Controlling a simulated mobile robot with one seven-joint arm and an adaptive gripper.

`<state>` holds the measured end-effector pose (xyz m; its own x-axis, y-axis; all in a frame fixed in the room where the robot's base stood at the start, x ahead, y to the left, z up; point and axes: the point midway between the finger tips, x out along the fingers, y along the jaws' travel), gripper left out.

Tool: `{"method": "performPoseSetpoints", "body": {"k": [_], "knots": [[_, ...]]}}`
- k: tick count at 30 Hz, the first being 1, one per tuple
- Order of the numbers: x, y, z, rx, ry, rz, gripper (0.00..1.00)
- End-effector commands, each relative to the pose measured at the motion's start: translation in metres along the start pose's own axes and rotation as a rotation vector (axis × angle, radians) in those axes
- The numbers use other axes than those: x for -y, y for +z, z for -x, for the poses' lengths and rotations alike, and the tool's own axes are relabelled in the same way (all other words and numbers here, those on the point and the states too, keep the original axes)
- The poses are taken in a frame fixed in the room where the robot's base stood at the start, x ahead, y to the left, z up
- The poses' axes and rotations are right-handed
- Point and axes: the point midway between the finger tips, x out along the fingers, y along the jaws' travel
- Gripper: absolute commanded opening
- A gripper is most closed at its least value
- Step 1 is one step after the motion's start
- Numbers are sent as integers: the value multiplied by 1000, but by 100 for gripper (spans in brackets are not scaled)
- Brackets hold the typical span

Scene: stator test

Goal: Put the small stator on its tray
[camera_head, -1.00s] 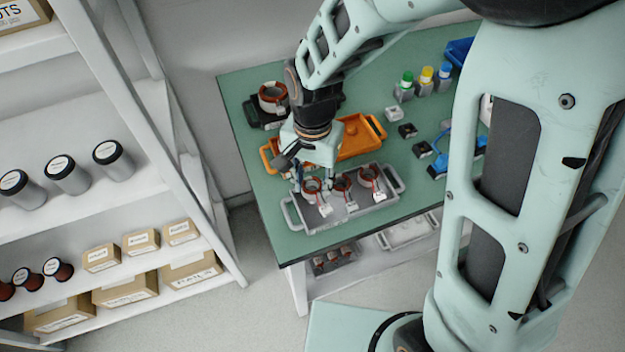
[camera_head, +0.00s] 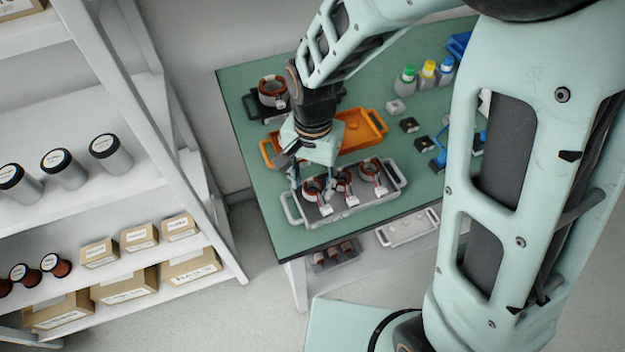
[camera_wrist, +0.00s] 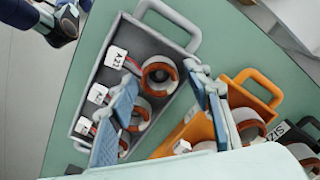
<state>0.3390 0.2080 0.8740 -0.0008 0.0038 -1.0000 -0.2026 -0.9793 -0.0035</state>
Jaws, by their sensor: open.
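A grey tray (camera_head: 292,214) stands near the table's front edge and holds three copper-ringed stators with white tags. The leftmost stator (camera_head: 312,188) is the uppermost one in the wrist view (camera_wrist: 160,76). My gripper (camera_head: 313,184) points down over this stator, open and empty. In the wrist view its two blue-padded fingers (camera_wrist: 165,82) appear on either side of the ring; contact cannot be told. An orange tray (camera_head: 372,121) is behind, partly hidden by my gripper. A larger stator (camera_head: 272,94) sits in a black tray (camera_head: 250,108) at the back left.
Capped bottles (camera_head: 427,78) and small dark blocks (camera_head: 409,125) stand to the right. White shelves (camera_head: 205,205) are left of the table. Bare green tabletop lies left of the grey tray.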

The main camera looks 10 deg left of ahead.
Motion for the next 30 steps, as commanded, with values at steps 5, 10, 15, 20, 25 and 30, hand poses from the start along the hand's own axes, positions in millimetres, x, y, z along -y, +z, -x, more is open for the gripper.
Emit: {"method": "performPoseSetpoints", "body": {"k": [5, 10, 15, 20, 25, 30], "knots": [[0, 0, 0, 0, 0, 0, 45], [0, 0, 0, 0, 0, 0, 45], [0, 0, 4, 0, 0, 0, 45], [0, 0, 13, 0, 0, 0, 45], [0, 0, 21, -1, -1, 0, 45], [0, 0, 30, -1, -1, 0, 45]]}}
